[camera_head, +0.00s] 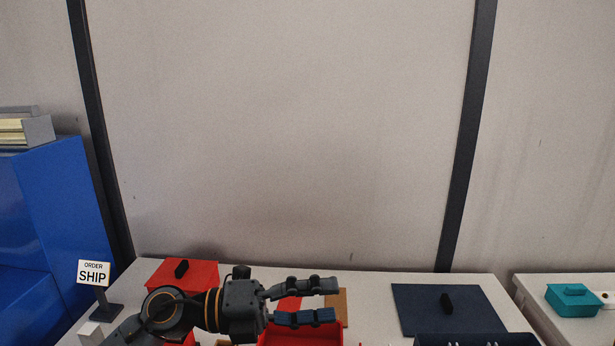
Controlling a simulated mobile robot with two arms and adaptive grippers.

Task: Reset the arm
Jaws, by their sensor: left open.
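My left gripper (318,301) reaches in from the lower left of the head view. Its two dark fingers point right and are spread apart, with nothing held between them. It hangs over the white table, in front of a tan piece (341,305) and above an open red box (300,338) at the bottom edge. My left arm hides part of the table behind it. My right gripper does not show.
A red lid (190,273) with a black handle lies behind my arm. A dark blue lid (470,304) lies right, behind a dark blue bin (476,340). A SHIP sign (94,275) stands left. A teal box (573,299) sits on another table. A blue cabinet (62,205) stands far left.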

